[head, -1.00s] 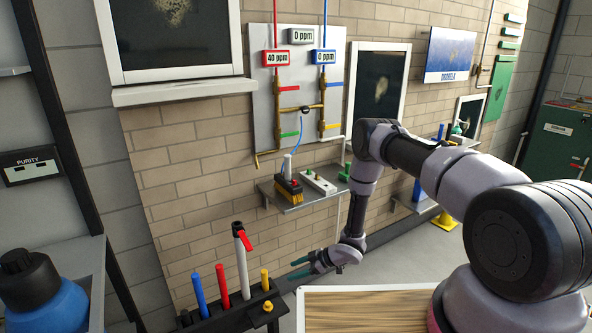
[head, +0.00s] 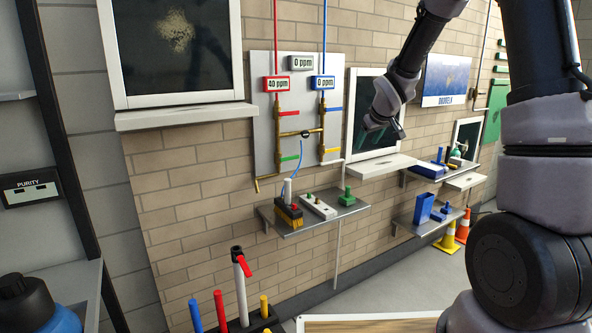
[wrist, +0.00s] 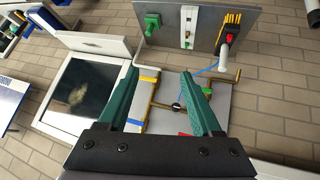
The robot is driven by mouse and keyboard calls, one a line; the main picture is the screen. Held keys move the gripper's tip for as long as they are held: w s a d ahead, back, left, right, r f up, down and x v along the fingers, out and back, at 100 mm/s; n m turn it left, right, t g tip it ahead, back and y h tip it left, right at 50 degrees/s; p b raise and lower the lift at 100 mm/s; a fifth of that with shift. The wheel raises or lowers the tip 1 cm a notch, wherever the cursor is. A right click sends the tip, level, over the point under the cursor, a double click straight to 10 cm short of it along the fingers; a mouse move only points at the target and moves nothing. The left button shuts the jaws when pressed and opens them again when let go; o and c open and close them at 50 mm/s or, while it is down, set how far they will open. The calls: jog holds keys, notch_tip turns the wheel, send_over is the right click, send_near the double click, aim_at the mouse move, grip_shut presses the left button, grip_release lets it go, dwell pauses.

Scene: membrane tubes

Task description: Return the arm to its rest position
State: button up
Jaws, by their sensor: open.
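The valve panel (head: 262,110), with brass pipes and ppm displays, is left of the gripper. The panel also shows between and beyond the fingers in the wrist view (wrist: 165,115).
A wall shelf (head: 315,220) holds a brush-like tool (head: 289,212), a white box (head: 318,207) and a green block (head: 346,197). Blue items stand on shelves to the right. A rack (head: 262,325) of coloured tubes is at the bottom.

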jog(key=s+d+r+m, duration=0.4)
jog(key=s+r, duration=0.7)
jog(key=s, duration=0.4)
jog(key=s+a+r+m, duration=0.1)
jog(key=s+r+m, duration=0.1)
jog(key=s, duration=0.8)
jog(key=s+a+r+m+g+y, duration=0.1)
jog(key=s+m, duration=0.1)
jog(key=s, duration=0.8)
jog(key=shift+r+m, duration=0.35)
jog(key=shift+m, duration=0.05)
